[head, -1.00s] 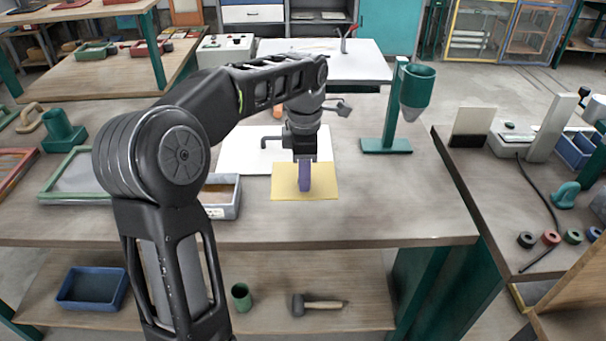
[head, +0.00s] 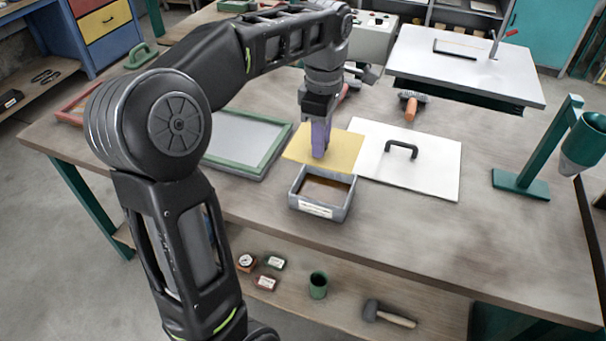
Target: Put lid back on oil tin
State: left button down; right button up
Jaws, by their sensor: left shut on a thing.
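The lid is a flat yellow plate (head: 344,150) with an upright purple grip piece (head: 319,141). My left gripper (head: 319,121) points down and is shut on the purple piece, and the plate hangs level. The oil tin (head: 346,212) is a grey open box with a label on its front and dark brown contents inside. In the picture the plate is just behind and above the tin's opening, which is uncovered. The exact height of the plate over the table is hard to tell. My right gripper is out of view.
A white panel with a black handle (head: 432,175) lies right of the lid. A green-framed tray (head: 236,143) is to the left. A green stand with a cup (head: 519,180) is at the right. The table (head: 430,235) is clear at the front right.

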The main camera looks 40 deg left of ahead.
aim_at(321, 162)
pick_arm(q)
jog(key=shift+s+d+r, duration=0.15)
jog(key=shift+d, duration=0.15)
jog(key=shift+a+f, duration=0.15)
jog(key=shift+f, duration=0.15)
notch_tip(321, 162, down, 6)
jog(key=shift+r, duration=0.1)
notch_tip(321, 162, down, 4)
jog(key=shift+r+p, duration=0.1)
jog(key=shift+p, duration=0.45)
